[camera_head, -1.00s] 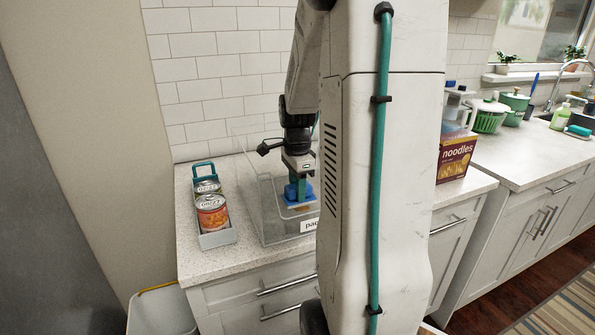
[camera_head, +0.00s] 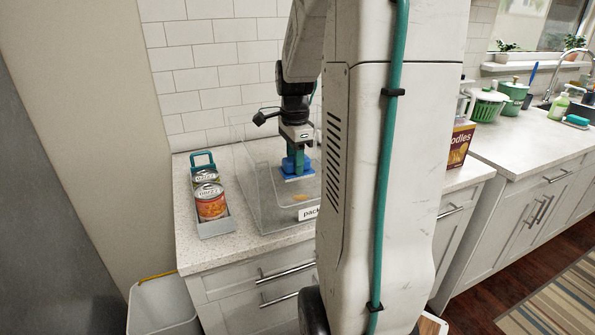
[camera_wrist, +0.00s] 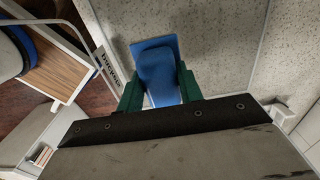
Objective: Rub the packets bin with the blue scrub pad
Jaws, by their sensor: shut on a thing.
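The packets bin (camera_head: 262,205) is a clear, open box on the counter, with a white label reading "pack…" on its front; its right part is hidden behind my arm. My gripper (camera_head: 296,162) is shut on the handle of the blue scrub pad (camera_head: 299,176) and points down over the bin. In the head view the pad shows within the bin's outline; I cannot tell whether it touches a wall or the floor. In the wrist view the blue pad (camera_wrist: 158,72) sits between my green fingers, with the bin's label (camera_wrist: 108,66) left of it.
A grey caddy (camera_head: 217,228) with a teal handle holds cans (camera_head: 210,202) just left of the bin. A noodles box (camera_head: 460,145) stands right of my arm. A tiled wall is behind. A white waste bin (camera_head: 163,306) stands on the floor at the counter's left.

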